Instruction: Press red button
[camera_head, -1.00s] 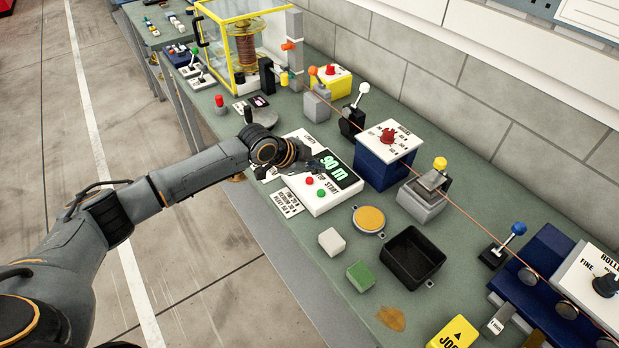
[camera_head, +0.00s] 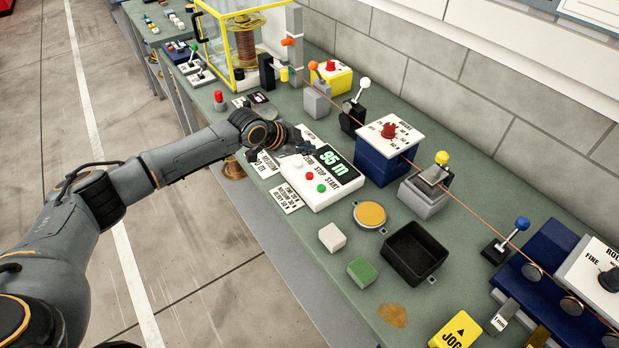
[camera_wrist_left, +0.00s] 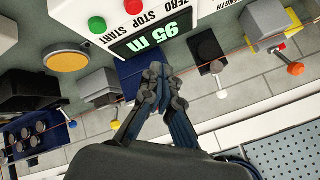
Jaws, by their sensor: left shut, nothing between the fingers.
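The white counter box (camera_head: 325,182) carries a display reading 95 m, a red STOP button (camera_head: 309,176) and a green START button (camera_head: 321,188). In the left wrist view the red button (camera_wrist_left: 133,6) is cut by the top edge, beside the green one (camera_wrist_left: 97,25). My left gripper (camera_head: 304,146) is shut and empty, over the far-left end of the box and apart from the red button. Its fingers also show together in the left wrist view (camera_wrist_left: 157,70). My right gripper is not in view.
Other red buttons are on a small grey post (camera_head: 219,97) and a yellow box (camera_head: 331,66). A copper wire (camera_head: 470,215) runs along the bench. A black bin (camera_head: 414,252) stands to the right.

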